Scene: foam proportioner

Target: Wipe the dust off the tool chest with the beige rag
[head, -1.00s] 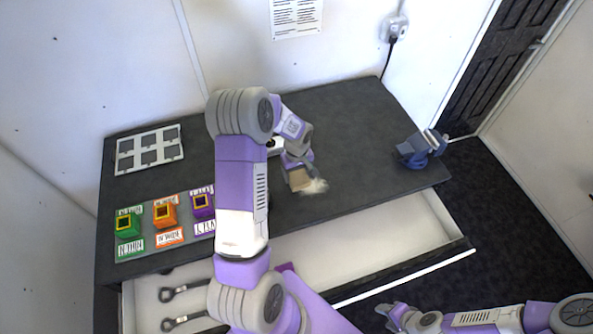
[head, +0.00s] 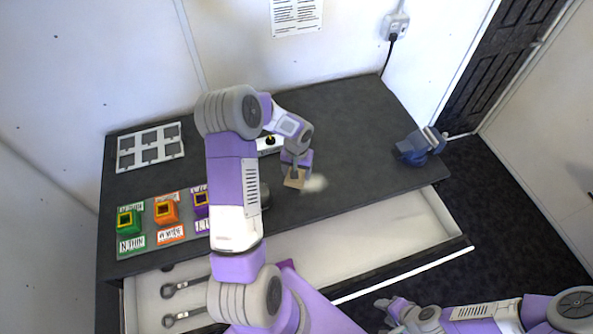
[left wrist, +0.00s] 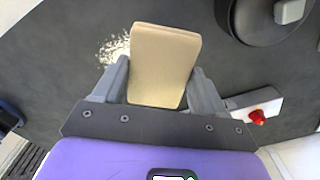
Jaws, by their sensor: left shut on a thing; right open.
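The beige rag (left wrist: 162,62) is a folded block between the fingers of my left gripper (left wrist: 164,88), which is shut on it. In the head view the rag (head: 294,179) is low over the dark top of the tool chest (head: 345,130); I cannot tell whether it touches. A pale patch of dust (head: 316,183) lies just right of the rag, and the dust (left wrist: 114,48) shows left of it in the left wrist view. My right gripper (head: 384,312) is open and empty, low in front of the chest. My left arm hides part of the chest top.
A grey frame tray (head: 150,147) lies at the back left. Green, orange and purple blocks stand on a labelled board (head: 150,246) at the front left. A blue vise (head: 420,146) is at the right edge. The open drawer (head: 400,232) holds wrenches (head: 183,288).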

